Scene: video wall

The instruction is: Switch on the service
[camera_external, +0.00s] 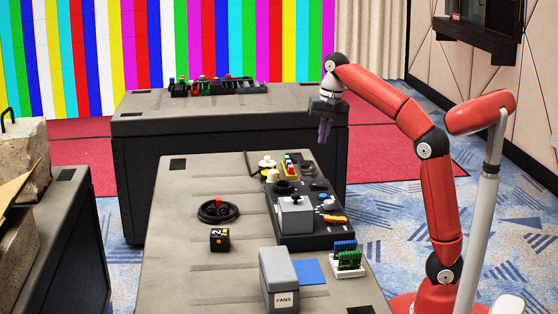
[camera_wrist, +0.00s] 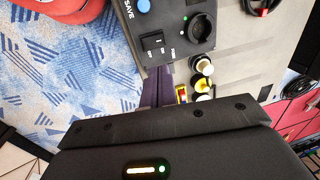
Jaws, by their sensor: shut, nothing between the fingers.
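A black console (camera_external: 312,240) lies on the near table. In the wrist view its panel (camera_wrist: 180,38) carries a black rocker switch (camera_wrist: 153,44) with small white marks, between a blue button (camera_wrist: 144,6) and a round black socket (camera_wrist: 202,28). I cannot tell which side of the rocker is pressed. Lettering beside the blue button looks like "SAVE"; I read no "service" label. My gripper (camera_external: 324,132) points down, shut and empty, above the far end of the console. Its purple-grey fingers show in the wrist view (camera_wrist: 157,88), apart from the rocker in the picture.
White and yellow knobs (camera_wrist: 203,66) stand near the fingers. On the near table (camera_external: 180,270) are a black ring with a red knob (camera_external: 218,210), a black cube (camera_external: 219,240), a grey box marked FANS (camera_external: 280,275) and small circuit boards (camera_external: 347,260). A second table (camera_external: 150,105) stands behind.

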